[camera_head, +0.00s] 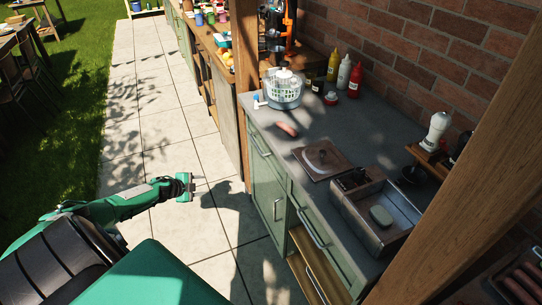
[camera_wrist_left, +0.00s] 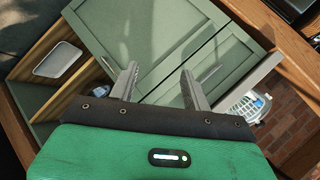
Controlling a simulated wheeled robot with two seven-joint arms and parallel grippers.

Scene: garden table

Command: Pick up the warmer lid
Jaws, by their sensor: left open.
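The warmer lid (camera_head: 323,158) appears to be the flat square metal panel with a round centre and a small knob. It lies on the grey counter in the head view, beside the open metal warmer box (camera_head: 352,222). My left gripper (camera_head: 186,186) is over the paving, left of the counter and well apart from the lid. In the left wrist view its two fingers (camera_wrist_left: 160,88) are spread and empty, facing the green cabinet doors (camera_wrist_left: 165,45). The lid is not seen there. My right gripper is not in view.
A salad spinner (camera_head: 283,90) and sauce bottles (camera_head: 344,73) stand at the counter's back. A sausage-like item (camera_head: 287,129) lies near the lid. A wooden post (camera_head: 466,170) rises at right.

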